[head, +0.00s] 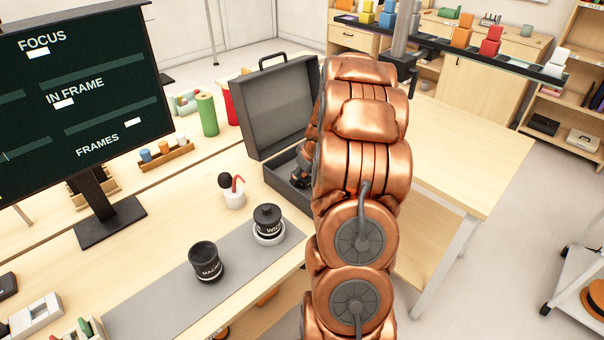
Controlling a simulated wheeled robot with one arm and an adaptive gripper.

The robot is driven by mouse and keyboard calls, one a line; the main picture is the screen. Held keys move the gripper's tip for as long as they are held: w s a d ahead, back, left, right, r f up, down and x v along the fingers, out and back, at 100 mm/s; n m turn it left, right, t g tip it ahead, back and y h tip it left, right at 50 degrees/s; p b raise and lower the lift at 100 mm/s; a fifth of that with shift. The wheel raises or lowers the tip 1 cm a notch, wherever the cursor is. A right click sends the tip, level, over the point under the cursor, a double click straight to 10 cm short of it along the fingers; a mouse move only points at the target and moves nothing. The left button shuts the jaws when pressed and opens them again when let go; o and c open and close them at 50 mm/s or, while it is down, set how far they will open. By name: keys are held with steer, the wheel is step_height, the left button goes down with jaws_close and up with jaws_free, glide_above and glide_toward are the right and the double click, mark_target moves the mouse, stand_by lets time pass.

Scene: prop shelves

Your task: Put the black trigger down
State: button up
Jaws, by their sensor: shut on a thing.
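My gripper (299,178) shows only in part, as dark parts low over the open grey case (270,106), at the left edge of my copper-coloured arm. The arm covers most of the gripper and the right side of the case. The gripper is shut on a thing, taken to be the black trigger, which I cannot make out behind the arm. The case stands on the wooden table with its lid up. Whether the held thing touches the case floor cannot be seen.
Left of the case stand a white cup (235,199) with a black ball and red hook, and two black lens-like cylinders (207,262) (267,217) on a grey mat (160,296). A dark screen (85,95) stands at left. Bare table (455,150) lies right of my arm.

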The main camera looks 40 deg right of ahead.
steer(key=shift+f, duration=0.15)
steer(key=o, duration=1.3)
steer(key=shift+c, duration=0.2)
steer(key=shift+r, duration=0.25)
steer(key=b+v, duration=0.3)
steer(key=v, duration=0.9)
steer(key=s+a+r+g+y, duration=0.1)
steer(key=s+a+g, duration=0.15)
steer(key=a, duration=1.05)
steer(key=s+a+r+g, duration=0.1)
steer(key=s+a, duration=0.3)
steer(key=a, duration=0.9)
steer(key=s+a+g, duration=0.1)
steer(key=s+a, duration=0.2)
steer(key=s, duration=0.3)
steer(key=s+a+f, duration=0.1)
steer(key=s+a, duration=0.3)
steer(key=s, duration=0.3)
steer(key=s+a+f+g+h, duration=0.1)
steer(key=s+a, duration=0.2)
steer(key=s, duration=0.3)
steer(key=shift+s+a+g, duration=0.35)
steer(key=shift+s, duration=0.05)
